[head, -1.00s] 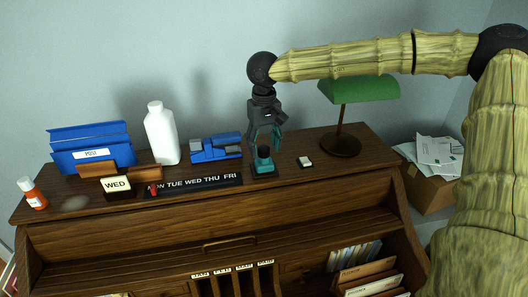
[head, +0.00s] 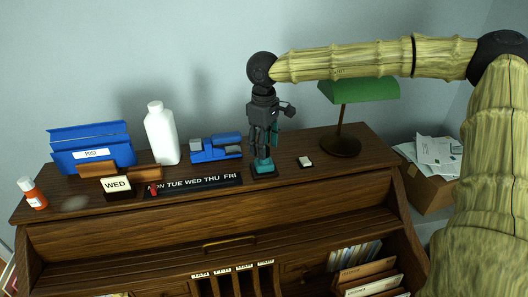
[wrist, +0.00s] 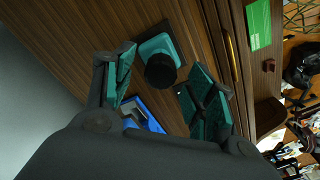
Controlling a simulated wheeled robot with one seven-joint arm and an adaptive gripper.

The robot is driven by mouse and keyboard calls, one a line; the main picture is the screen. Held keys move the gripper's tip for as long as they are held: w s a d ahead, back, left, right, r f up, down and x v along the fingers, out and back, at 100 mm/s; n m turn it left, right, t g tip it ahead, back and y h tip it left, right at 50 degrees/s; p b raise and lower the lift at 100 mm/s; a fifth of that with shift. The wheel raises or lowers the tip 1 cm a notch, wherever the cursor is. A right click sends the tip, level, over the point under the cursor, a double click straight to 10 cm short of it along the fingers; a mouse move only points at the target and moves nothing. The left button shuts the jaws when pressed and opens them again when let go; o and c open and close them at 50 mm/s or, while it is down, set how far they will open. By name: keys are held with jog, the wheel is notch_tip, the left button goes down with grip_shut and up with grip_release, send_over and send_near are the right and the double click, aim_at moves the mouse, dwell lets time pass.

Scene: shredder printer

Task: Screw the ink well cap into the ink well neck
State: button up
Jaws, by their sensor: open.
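The ink well has a teal body on a dark square base (head: 264,171) near the desk top's front edge, below my gripper. In the wrist view its teal body (wrist: 157,45) shows with the round black cap (wrist: 161,70) at its neck. How far the cap is threaded in cannot be told. My gripper (head: 264,147) points down over the ink well with its teal-padded fingers apart. In the wrist view the open fingers (wrist: 158,66) stand on either side of the cap, with gaps showing. In the head view the fingers largely hide the cap.
A blue stapler-like item (head: 213,148) and a white bottle (head: 161,135) stand left of the ink well. A small white block (head: 305,162) and a green lamp (head: 358,90) stand to its right. A weekday strip (head: 205,185) lies in front.

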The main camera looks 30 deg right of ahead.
jog(key=shift+f, duration=0.1)
jog(key=shift+f, duration=1.15)
grip_shut()
